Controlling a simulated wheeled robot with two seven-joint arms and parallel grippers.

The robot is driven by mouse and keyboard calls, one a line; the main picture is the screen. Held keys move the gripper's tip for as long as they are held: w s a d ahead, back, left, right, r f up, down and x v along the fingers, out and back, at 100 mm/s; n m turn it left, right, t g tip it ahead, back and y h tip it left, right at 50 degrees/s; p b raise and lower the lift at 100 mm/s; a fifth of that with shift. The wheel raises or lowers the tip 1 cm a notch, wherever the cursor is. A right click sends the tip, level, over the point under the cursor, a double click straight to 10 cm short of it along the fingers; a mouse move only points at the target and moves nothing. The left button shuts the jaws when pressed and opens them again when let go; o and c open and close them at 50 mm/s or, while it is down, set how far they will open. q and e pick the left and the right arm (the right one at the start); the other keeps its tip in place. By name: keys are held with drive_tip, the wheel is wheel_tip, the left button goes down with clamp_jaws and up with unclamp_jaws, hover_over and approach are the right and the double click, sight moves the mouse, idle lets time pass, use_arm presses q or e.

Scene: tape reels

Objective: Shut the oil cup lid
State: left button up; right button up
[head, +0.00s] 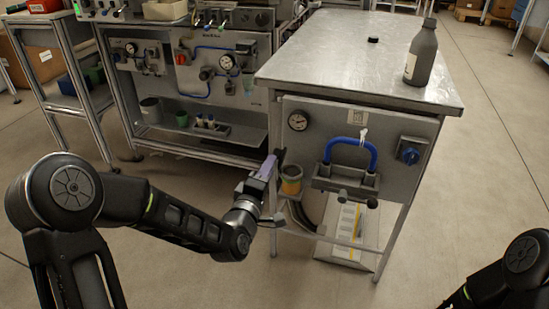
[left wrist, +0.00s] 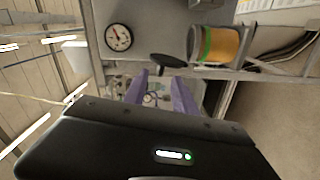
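The oil cup (head: 291,180) is a small clear cup with orange contents and a green band, mounted on the left of the grey front panel. It shows sideways in the left wrist view (left wrist: 226,46). Its dark lid (head: 280,157) stands open beside the cup's mouth; it appears as a black disc in the left wrist view (left wrist: 172,60). My left gripper (head: 269,166) has purple fingers close to the lid, just left of the cup. The fingers (left wrist: 160,76) are apart with nothing seen between them; contact with the lid cannot be told. My right gripper is out of view.
The panel (head: 270,120) also has a gauge (head: 298,121), a blue hose (head: 349,142) and a blue knob (head: 410,152). A dark bottle (head: 422,55) stands on the metal table top (head: 335,60). A second bench (head: 190,155) is at left. The floor in front is clear.

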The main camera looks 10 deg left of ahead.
use_arm(q)
drive_tip(key=w, duration=0.5)
drive_tip(key=shift+w+d+b, duration=0.15)
drive_tip(key=shift+w+b, duration=0.2)
drive_tip(key=shift+b, duration=0.05)
drive_tip(key=shift+c, duration=0.5)
clamp_jaws()
